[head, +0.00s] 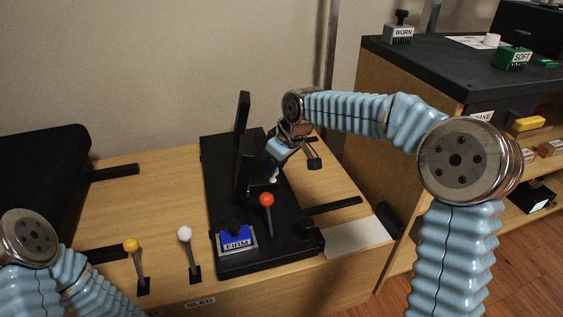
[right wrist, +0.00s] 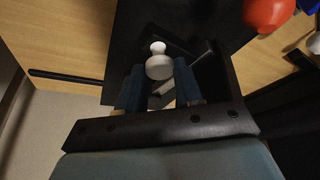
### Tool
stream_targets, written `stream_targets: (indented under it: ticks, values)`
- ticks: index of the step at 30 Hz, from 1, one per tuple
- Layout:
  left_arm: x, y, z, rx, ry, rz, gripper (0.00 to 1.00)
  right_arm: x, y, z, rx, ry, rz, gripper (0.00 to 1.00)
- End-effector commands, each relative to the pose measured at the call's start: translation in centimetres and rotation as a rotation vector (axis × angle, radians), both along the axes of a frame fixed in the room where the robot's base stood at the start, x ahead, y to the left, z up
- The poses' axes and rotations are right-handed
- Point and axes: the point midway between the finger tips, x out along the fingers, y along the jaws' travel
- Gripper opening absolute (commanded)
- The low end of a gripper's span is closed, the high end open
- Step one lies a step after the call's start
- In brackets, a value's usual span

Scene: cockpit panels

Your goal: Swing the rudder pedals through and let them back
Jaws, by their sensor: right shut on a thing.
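The rudder pedals stand on a black base (head: 225,190) on the wooden bench: one upright black plate (head: 242,112) at the back and a larger one (head: 246,165) nearer. My right gripper (head: 272,172) is low beside the right side of the nearer plate, partly hidden by its own wrist. In the right wrist view its two blue fingers (right wrist: 159,82) stand on either side of a white knob (right wrist: 158,66) above the black base; the gripper is shut on it. The knob shows as a small white spot (head: 274,178) in the head view. My left gripper is out of view.
A red-knobbed lever (head: 266,200) and a blue FIRM block (head: 236,239) sit on the base's near end. A white-knobbed lever (head: 185,235) and a yellow-knobbed lever (head: 131,246) stand left. A shelf unit (head: 412,85) with WORN and SOFT blocks stands right.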

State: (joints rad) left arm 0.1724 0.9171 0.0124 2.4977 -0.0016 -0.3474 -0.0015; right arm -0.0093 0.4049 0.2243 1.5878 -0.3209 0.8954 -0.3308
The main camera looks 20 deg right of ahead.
Motion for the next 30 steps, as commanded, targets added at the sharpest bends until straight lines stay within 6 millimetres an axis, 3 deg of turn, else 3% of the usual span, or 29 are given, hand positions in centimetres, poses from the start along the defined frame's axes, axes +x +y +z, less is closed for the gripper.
stream_targets:
  ticks: [10, 11, 15, 25, 30]
  values:
    - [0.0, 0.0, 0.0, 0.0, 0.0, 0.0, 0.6, -0.2, 0.5, 0.0, 0.003, -0.001, -0.025, 0.0]
    - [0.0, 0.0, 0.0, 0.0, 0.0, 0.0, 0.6, -0.2, 0.5, 0.0, 0.003, -0.001, -0.025, 0.39]
    - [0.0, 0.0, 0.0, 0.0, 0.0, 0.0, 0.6, -0.2, 0.4, 0.0, 0.002, -0.001, -0.024, 0.6]
    - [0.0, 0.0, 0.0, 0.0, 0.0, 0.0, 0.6, -0.2, 0.4, 0.2, 0.001, -0.002, -0.024, 0.6]
    - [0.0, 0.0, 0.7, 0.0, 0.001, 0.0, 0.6, -0.8, -0.1, 2.4, 0.001, -0.004, -0.025, 0.6]
